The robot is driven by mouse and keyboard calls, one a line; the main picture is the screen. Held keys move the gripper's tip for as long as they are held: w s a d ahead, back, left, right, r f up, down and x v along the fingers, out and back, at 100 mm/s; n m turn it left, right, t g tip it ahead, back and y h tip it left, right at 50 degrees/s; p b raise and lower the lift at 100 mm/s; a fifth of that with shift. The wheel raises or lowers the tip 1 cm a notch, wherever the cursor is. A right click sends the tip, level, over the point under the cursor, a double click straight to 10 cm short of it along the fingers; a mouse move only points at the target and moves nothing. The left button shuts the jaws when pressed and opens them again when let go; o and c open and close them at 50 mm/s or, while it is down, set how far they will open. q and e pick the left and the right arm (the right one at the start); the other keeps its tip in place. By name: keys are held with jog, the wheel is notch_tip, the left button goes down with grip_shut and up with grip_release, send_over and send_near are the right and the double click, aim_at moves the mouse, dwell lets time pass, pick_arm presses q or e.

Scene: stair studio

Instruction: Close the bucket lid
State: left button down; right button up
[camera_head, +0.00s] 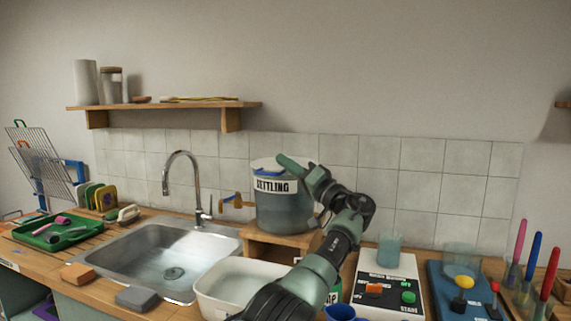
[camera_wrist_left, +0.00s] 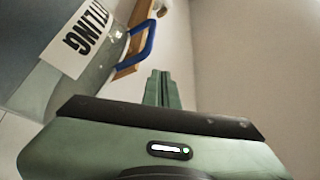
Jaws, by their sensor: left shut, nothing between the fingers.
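The grey, see-through bucket (camera_head: 283,212) labelled SETTLING stands on a wooden stand behind the counter's middle. A pale top with a blue edge (camera_head: 264,166) shows at its upper left; my gripper hides part of it, and I cannot tell how far the lid is open. My left gripper (camera_head: 283,160) is shut and empty, in front of or over the bucket's top. In the left wrist view the bucket (camera_wrist_left: 95,85) is upside down at left, with a blue handle-like loop (camera_wrist_left: 150,42) beside the shut green fingers (camera_wrist_left: 160,88), apart from them in the picture.
A steel sink (camera_head: 170,262) with a tall tap (camera_head: 183,175) is at left. A white basin (camera_head: 225,290) stands in front of the bucket. A white device (camera_head: 388,300) with a beaker (camera_head: 389,249) is at right. A shelf (camera_head: 165,107) hangs above.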

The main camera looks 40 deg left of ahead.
pick_arm(q)
notch_tip(320, 180, up, 20)
jog(key=p, duration=0.9)
